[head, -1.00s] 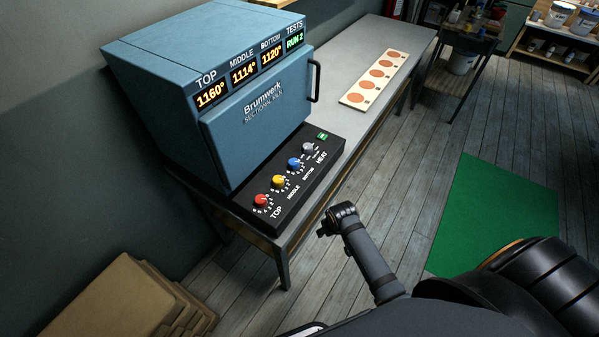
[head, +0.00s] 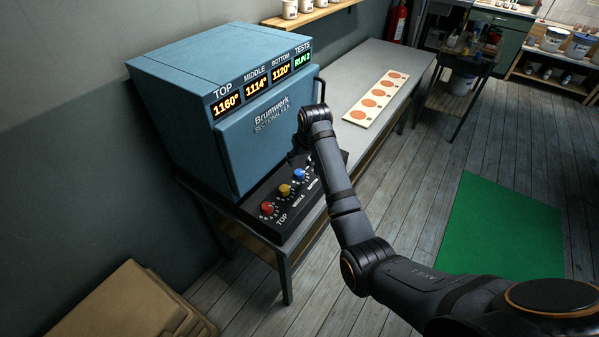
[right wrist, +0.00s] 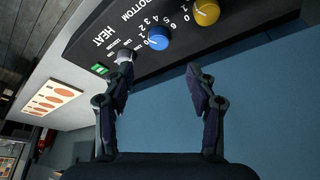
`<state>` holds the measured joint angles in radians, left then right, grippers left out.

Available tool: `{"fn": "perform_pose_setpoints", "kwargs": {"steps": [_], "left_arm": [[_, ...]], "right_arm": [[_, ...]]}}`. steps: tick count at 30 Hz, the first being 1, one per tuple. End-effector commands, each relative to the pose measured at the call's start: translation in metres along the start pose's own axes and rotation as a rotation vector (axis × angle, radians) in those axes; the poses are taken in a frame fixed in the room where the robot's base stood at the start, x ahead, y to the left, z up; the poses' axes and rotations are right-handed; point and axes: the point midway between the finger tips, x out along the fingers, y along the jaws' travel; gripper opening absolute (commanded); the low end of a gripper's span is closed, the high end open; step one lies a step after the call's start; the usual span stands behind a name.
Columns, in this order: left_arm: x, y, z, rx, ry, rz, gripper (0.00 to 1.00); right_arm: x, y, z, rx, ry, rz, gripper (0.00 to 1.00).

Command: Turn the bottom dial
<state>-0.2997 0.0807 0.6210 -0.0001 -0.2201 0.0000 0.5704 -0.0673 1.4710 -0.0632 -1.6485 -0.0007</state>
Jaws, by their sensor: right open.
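The blue bottom dial (head: 300,174) sits on the black control panel (head: 262,222) in front of the blue kiln (head: 170,90). In the right wrist view the blue dial (right wrist: 158,38) lies ahead of and between my open fingers, apart from them. My right gripper (head: 296,158) is over the panel in the head view; it also shows in the right wrist view (right wrist: 160,80), open and empty. The left finger there overlaps the grey heat knob (right wrist: 124,55) in the picture; I cannot tell if they touch. The arm hides the heat end of the panel in the head view. My left gripper is out of view.
The yellow middle dial (head: 284,190) and red top dial (head: 267,208) are beside the blue one. A green button (right wrist: 100,69) is near the heat knob. A board with orange discs (head: 376,98) lies on the bench. Cardboard (head: 120,305) is stacked at lower left.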

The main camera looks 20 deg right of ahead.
Motion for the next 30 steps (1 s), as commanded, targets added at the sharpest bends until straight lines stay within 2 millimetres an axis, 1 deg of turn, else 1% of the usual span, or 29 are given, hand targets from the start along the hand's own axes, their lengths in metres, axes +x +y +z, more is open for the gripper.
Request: {"fn": "perform_pose_setpoints", "kwargs": {"steps": [2,5,12,15,18,23,29,30], "left_arm": [[-0.001,-0.001,0.001,0.000,-0.002,-0.001,0.40],[-0.004,-0.001,0.001,0.000,-0.002,-0.001,0.40],[-0.011,-0.001,0.000,0.000,-0.001,-0.001,0.40],[-0.011,-0.001,0.000,0.000,-0.002,-0.001,0.40],[-0.011,-0.001,0.000,0.000,-0.002,-0.001,0.40],[-0.011,-0.001,0.000,0.000,-0.002,0.000,0.40],[-0.011,0.001,0.000,-0.001,-0.001,0.002,0.40],[-0.011,0.001,0.000,-0.001,-0.001,0.002,0.40]], "right_arm": [[0.003,0.000,0.001,0.000,-0.002,0.001,0.57],[0.015,0.000,0.001,0.000,-0.005,0.001,0.57],[0.067,0.000,0.002,0.000,-0.006,0.000,0.57],[0.085,0.000,0.002,0.000,-0.003,0.000,0.57],[0.097,0.000,0.002,0.000,-0.002,0.000,0.57],[0.105,0.000,0.002,0.000,-0.001,0.000,0.57],[0.106,0.000,0.002,0.000,-0.001,0.000,0.57],[0.106,0.000,0.002,0.000,-0.001,0.000,0.56]]}}
